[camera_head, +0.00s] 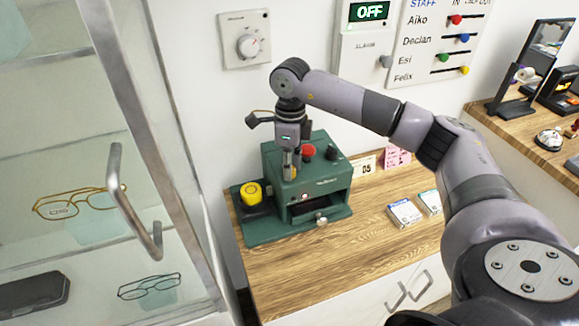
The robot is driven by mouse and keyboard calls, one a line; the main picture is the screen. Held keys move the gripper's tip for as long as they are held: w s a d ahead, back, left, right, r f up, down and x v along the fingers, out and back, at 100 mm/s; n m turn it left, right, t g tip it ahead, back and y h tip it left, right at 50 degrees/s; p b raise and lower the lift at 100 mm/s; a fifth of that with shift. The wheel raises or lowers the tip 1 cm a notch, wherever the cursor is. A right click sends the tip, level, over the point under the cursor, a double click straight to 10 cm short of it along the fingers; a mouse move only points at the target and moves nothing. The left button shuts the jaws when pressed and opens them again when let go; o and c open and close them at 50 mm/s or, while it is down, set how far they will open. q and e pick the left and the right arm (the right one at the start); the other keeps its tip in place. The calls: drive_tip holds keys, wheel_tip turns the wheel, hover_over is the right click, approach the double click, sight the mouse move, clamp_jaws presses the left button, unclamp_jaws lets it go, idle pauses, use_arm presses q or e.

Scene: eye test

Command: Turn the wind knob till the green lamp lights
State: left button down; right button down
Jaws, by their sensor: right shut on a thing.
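A dark green machine (328,182) stands on a wooden counter. On its top are a red round knob (308,151) and a black knob (332,153). My right gripper (290,174) points down at the machine's front left. It is shut on a small part there, seemingly the wind knob, which the fingers mostly hide. A small pale spot (304,196) shows on the machine's front; I cannot tell whether it is a lamp. I see no clearly lit green lamp. A yellow round piece (251,192) sits on the machine's left side. My left gripper is out of view.
A glass cabinet with a metal handle (134,207) stands close at the left, with glasses inside. Small boxes (404,213) lie right of the machine. A wall dial (248,44) and an "OFF" display (369,11) are above. The counter's front is clear.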

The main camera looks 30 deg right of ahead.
drive_tip(key=m, duration=0.7)
drive_tip(key=shift+r+b, duration=0.1)
drive_tip(key=shift+b, duration=0.2)
drive_tip(key=m, duration=0.4)
drive_tip(key=shift+t, duration=0.3)
drive_tip(key=m, duration=0.3)
drive_tip(key=shift+m, duration=0.3)
drive_tip(key=m, duration=0.5)
drive_tip(key=shift+m, duration=0.3)
drive_tip(key=m, duration=0.6)
drive_tip(key=c, duration=1.3)
unclamp_jaws()
drive_tip(key=shift+s, duration=0.1)
